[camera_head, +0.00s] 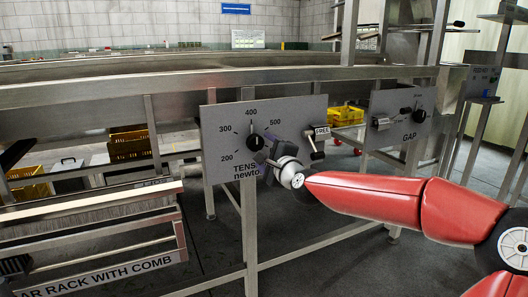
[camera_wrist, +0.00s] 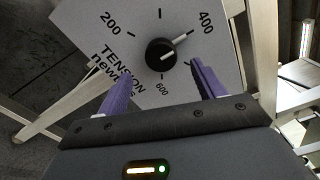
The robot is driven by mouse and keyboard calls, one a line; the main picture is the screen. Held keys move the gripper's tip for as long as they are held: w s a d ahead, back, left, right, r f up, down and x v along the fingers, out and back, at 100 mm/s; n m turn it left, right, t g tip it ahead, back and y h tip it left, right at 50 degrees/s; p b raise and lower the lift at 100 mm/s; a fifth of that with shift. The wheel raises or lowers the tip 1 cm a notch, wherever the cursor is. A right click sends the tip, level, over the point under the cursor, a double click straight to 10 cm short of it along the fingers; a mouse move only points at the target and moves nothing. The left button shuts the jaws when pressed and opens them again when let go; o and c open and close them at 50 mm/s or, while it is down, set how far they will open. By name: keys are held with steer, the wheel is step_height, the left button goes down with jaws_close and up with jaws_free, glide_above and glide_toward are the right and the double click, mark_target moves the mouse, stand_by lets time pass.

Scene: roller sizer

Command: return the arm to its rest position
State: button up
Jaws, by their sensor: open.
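My red arm (camera_head: 395,200) reaches in from the right in the head view, its end in front of the grey tension panel (camera_head: 225,115). My gripper (camera_wrist: 163,78) is open and empty, its two purple fingers apart. In the wrist view the black tension knob (camera_wrist: 161,54) shows beyond and between the fingertips. The knob also shows in the head view (camera_head: 254,142), its pointer up towards 400. I see no finger touching the knob, though the exact gap is hard to judge. Part of the panel's lettering is hidden behind my gripper.
A small lever (camera_head: 315,150) stands just right of my gripper on the same panel. The gap panel (camera_head: 402,118) with its knobs is further right, above my arm. A comb rack (camera_head: 95,215) is at lower left. Metal rails and posts surround the panels.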

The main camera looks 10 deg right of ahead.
steer(key=shift+a, duration=0.1)
steer(key=s+a+f+n+g+h+p, duration=0.1)
steer(key=s+a+f+n+g, duration=0.3)
steer(key=f, duration=0.3)
steer(key=s+a+f+n+g, duration=0.3)
steer(key=s+a+f+n, duration=0.15)
steer(key=f+n, duration=0.2)
steer(key=s+d+r+n+g+h+p, duration=0.1)
steer(key=s+d+n, duration=0.3)
steer(key=s, duration=1.1)
steer(key=s+d+r+n+g+h+p, duration=0.1)
steer(key=s+d, duration=0.5)
steer(key=s, duration=1)
steer(key=n+g+h, duration=0.1)
steer(key=n+g, duration=0.1)
steer(key=n, duration=0.1)
steer(key=shift+d+g+h, duration=0.15)
steer(key=shift+g+h, duration=0.15)
steer(key=shift+g, duration=0.1)
